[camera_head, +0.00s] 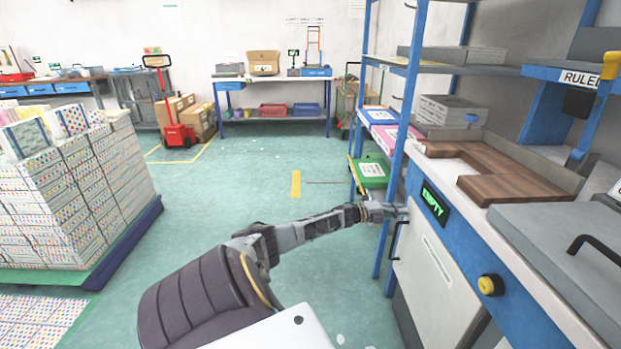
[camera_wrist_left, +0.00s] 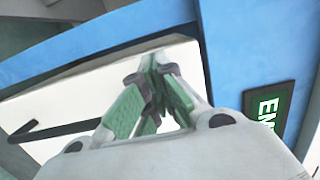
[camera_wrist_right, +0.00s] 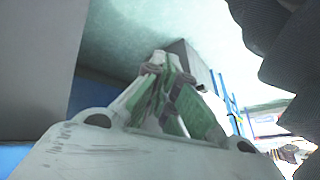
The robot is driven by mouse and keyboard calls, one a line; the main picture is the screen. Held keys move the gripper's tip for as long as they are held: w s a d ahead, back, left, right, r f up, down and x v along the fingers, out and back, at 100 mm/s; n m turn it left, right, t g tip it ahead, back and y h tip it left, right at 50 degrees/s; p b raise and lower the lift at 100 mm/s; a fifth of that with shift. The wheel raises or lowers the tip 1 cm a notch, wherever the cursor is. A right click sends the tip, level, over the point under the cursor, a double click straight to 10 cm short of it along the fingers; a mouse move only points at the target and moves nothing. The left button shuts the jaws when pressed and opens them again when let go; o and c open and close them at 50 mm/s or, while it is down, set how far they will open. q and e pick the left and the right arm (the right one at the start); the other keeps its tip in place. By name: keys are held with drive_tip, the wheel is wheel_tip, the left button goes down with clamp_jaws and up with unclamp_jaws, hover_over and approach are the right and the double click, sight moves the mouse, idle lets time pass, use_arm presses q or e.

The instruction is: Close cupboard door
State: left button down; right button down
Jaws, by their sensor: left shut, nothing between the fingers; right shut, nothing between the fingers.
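The white cupboard door (camera_head: 432,275) is under the blue counter edge at the right, with a black bar handle (camera_head: 394,240) near its far side. In the left wrist view, the door (camera_wrist_left: 90,90) and handle (camera_wrist_left: 60,130) lie beyond the fingers, and a dark gap runs between door and blue frame. I cannot tell exactly how far the door stands open. My left gripper (camera_head: 400,213) is shut and empty at the door's upper far corner; contact is unclear. My right gripper (camera_wrist_right: 165,65) is shut and empty in its wrist view, away from the door.
A green "EMPTY" display (camera_head: 433,203) and a yellow button (camera_head: 490,285) are on the blue counter front. Brown boards (camera_head: 500,165) lie on the worktop. A blue shelf post (camera_head: 395,140) stands beside my left gripper. A stacked pallet (camera_head: 75,200) is at left; the floor between is clear.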

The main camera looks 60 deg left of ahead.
use_arm(q)
drive_tip(key=shift+w+d, duration=0.2)
drive_tip(key=shift+w, duration=0.3)
drive_tip(key=shift+r, duration=0.1)
drive_tip(key=shift+w, duration=0.1)
